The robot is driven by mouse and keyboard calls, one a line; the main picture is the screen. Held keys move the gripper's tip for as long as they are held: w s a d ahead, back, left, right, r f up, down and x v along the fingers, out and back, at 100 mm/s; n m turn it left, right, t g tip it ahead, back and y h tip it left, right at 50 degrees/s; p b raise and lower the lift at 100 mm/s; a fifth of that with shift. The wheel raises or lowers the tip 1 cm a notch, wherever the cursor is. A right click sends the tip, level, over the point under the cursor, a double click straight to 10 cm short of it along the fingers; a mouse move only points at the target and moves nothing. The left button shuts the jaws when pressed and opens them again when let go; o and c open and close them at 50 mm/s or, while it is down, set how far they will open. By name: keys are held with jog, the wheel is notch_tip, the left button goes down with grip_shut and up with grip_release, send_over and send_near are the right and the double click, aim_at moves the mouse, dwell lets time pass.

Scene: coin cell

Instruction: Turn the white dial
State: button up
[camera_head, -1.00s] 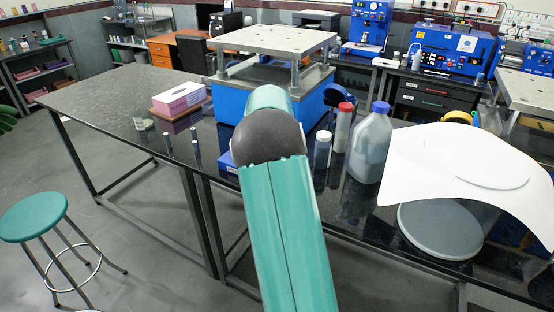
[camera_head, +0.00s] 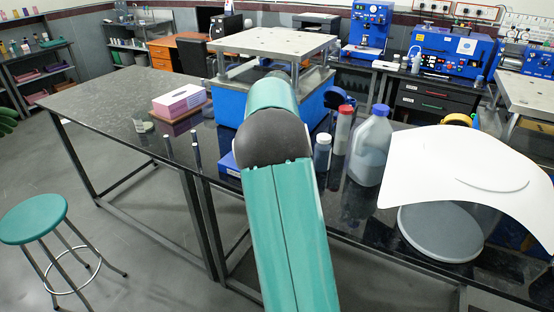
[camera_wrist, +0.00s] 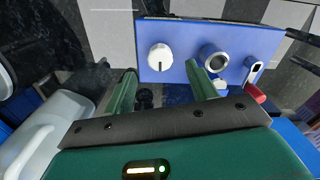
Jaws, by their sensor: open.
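The white dial (camera_wrist: 160,56) is a round knob with a dark mark, on the left part of a blue panel (camera_wrist: 185,40) in the wrist view. My gripper (camera_wrist: 160,68) is open, with its two green fingers reaching toward the panel. The dial shows between the fingertips, a little above them in the picture. The right fingertip overlaps the panel between the dial and a silver ring-shaped fitting (camera_wrist: 213,58). I see nothing held, and contact with the dial cannot be told. In the head view my arm hides the gripper, and I cannot make out the dial.
A translucent jug (camera_wrist: 62,118) lies left of my gripper; it also stands on the black table (camera_head: 100,94) in the head view (camera_head: 370,150). A red lever (camera_wrist: 254,93) is at the panel's right. White-capped (camera_head: 322,152) and red-capped (camera_head: 343,130) bottles stand right of my arm.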

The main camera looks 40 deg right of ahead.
notch_tip(320, 180, up, 9)
jog(key=shift+f, duration=0.1)
dwell(0.3)
